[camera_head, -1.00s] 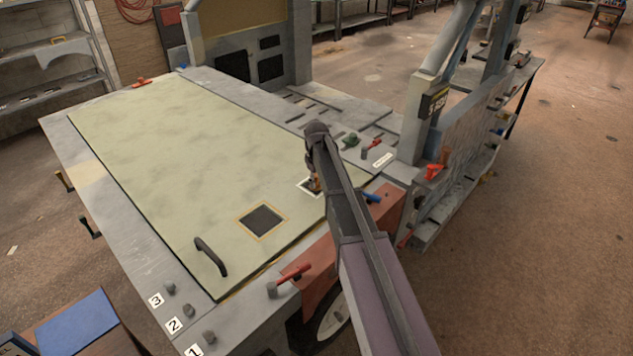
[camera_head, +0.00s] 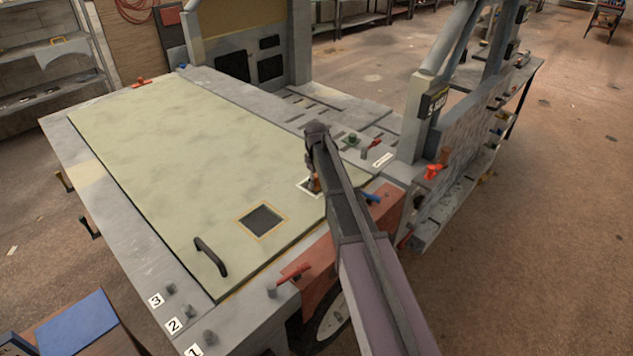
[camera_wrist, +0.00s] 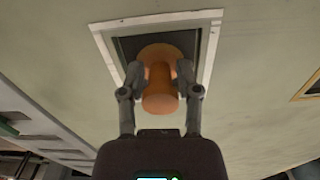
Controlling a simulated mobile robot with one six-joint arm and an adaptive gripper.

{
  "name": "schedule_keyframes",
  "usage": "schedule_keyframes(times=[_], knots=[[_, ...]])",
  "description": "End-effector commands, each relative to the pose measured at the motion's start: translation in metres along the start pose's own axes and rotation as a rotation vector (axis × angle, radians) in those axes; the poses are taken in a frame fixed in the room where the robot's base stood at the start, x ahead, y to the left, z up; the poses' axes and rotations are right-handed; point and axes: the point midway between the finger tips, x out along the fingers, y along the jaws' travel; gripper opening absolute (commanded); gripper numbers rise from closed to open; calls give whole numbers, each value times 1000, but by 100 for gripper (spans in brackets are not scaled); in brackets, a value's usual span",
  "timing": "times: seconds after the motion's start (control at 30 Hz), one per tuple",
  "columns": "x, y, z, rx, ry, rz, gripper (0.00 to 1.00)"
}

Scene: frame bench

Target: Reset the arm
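My arm reaches over the bench panel (camera_head: 150,150), a pale green sheet with a black handle (camera_head: 211,257). My gripper (camera_wrist: 160,77) points down at a white-framed dark square (camera_wrist: 212,45) in the panel. Its two fingers are closed in on the sides of an orange, spool-shaped piece (camera_wrist: 160,102). The piece stands at the dark square; its far end is partly behind the fingertips. In the head view my arm hides most of the gripper, and a bit of the orange piece (camera_head: 315,184) shows beside it.
A second dark square with a yellow border (camera_head: 262,221) is nearer the front. A red lever (camera_head: 294,272), a blue handle (camera_head: 371,197) and a grey upright frame (camera_head: 425,115) stand near my arm. Numbered knobs (camera_head: 172,289) line the front left corner. The panel's left part is clear.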

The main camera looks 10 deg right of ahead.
Motion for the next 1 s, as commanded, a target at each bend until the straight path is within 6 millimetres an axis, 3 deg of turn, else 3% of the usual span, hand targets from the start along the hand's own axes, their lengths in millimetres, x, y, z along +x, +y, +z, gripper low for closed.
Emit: schedule_keyframes(times=[0.03,0.07,0.67,1.0], knots=[[0,0,0,0,0,0,68],[0,0,0,0,0,0,76],[-2,0,0,0,0,0,77],[-28,0,0,0,0,0,77]])
